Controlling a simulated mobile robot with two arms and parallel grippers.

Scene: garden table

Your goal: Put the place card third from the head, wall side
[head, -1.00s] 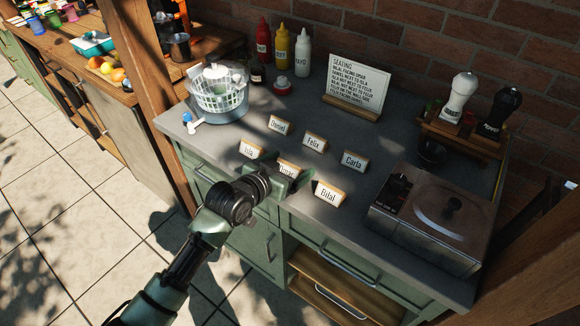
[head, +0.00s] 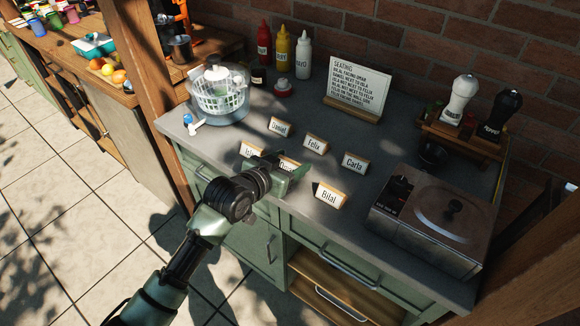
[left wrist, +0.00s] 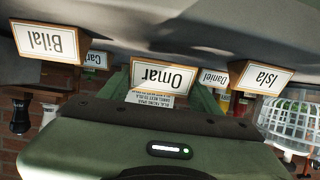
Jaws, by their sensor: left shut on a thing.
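My left gripper (head: 291,170) is shut on the Omar place card (left wrist: 163,77), at the front of the grey counter (head: 230,140). In the left wrist view, upside down, the card stands between the green fingers. In the head view the gripper partly hides it; I cannot tell whether it touches the counter. Daniel (head: 280,127), Felix (head: 315,145) and Carla (head: 354,162) cards stand in a row nearer the wall. My right gripper is not in view.
A seating sign (head: 358,85) stands by the brick wall, its text small. A salad spinner (head: 219,92) stands left, sauce bottles (head: 282,50) behind. A steel cooker (head: 430,215) and a rack with two mills (head: 462,130) stand right. Counter is bare between Carla and the sign.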

